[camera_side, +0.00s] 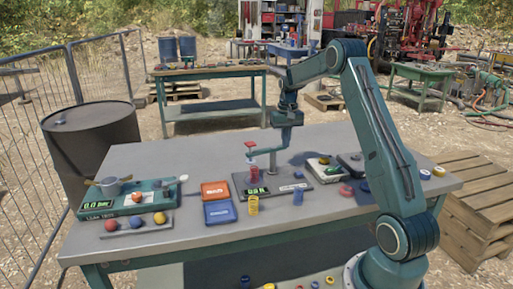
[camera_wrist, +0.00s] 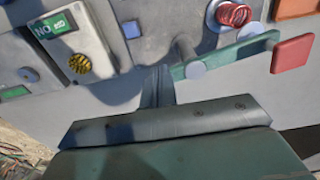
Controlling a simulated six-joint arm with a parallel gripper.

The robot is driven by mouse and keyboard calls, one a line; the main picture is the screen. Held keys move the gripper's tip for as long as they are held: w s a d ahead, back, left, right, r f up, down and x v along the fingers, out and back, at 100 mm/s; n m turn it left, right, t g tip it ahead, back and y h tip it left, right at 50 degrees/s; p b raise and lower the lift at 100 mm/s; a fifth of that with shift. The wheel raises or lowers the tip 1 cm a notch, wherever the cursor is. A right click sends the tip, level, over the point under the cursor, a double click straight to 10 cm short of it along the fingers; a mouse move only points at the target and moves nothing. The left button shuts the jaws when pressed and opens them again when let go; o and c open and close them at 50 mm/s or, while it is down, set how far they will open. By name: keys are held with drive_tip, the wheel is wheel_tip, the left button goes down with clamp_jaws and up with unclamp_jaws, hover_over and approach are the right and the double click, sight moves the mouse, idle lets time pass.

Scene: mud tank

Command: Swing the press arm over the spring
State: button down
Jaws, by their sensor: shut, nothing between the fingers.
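The press arm (camera_wrist: 232,53) is a flat green bar with a red square pad (camera_wrist: 292,53) at its right end in the wrist view. The red coil spring (camera_wrist: 232,14) stands upright in that view, beside the bar and apart from it, not under it. In the side view the spring (camera_side: 254,173) sits on a dark base with a green display (camera_side: 256,190), and the red pad (camera_side: 250,145) shows above and behind it. My gripper (camera_wrist: 158,88) is shut and empty, low at the bar's left end. I cannot tell whether it touches the bar.
Orange (camera_side: 215,189) and blue (camera_side: 219,212) trays lie left of the press, with a teal scale (camera_side: 125,197) beyond. A yellow cylinder (camera_side: 253,205) stands in front. A pale box (camera_side: 325,168) and dark box (camera_side: 350,162) lie right. The bench (camera_side: 190,150) is clear behind.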

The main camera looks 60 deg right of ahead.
drive_tip(key=shift+w+d, duration=0.25)
drive_tip(key=shift+d, duration=0.1)
drive_tip(key=shift+s+a, duration=0.1)
drive_tip(key=shift+s, duration=0.15)
drive_tip(key=shift+s+a, duration=0.1)
drive_tip(key=shift+s, duration=0.2)
idle(0.4)
drive_tip(key=shift+r, duration=0.15)
wheel_tip(320, 180, up, 7)
idle(1.1)
